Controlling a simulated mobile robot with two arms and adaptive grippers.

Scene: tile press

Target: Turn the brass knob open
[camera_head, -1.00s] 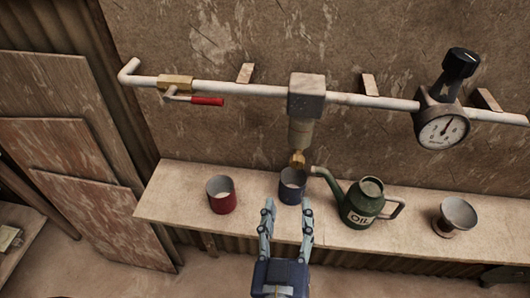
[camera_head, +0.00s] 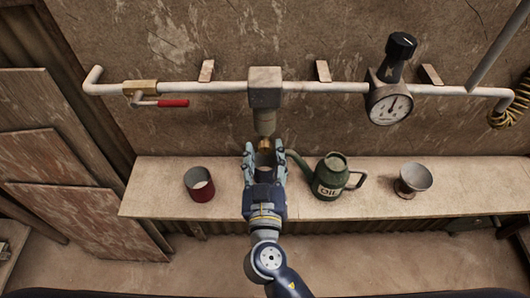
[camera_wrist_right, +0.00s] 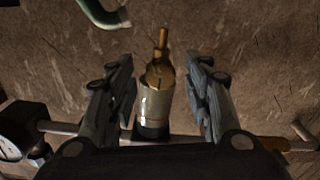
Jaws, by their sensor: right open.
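The brass knob (camera_head: 264,142) sits at the lower end of a cylinder hanging under the grey block (camera_head: 265,88) on the pipe. It also shows in the right wrist view (camera_wrist_right: 160,74), with a thin brass tip, between my two fingers. My right gripper (camera_head: 265,150) is open, its fingers spread to either side, just below the knob in the head view. I see clear gaps between fingers and knob in the wrist view. My left gripper is not in view.
A white pipe (camera_head: 217,88) runs along the wall with a red lever (camera_head: 173,103) and a gauge (camera_head: 390,103). On the shelf (camera_head: 155,170) stand a red cup (camera_head: 199,185), a green oil can (camera_head: 328,182) close right of my gripper, and a metal bowl (camera_head: 412,180).

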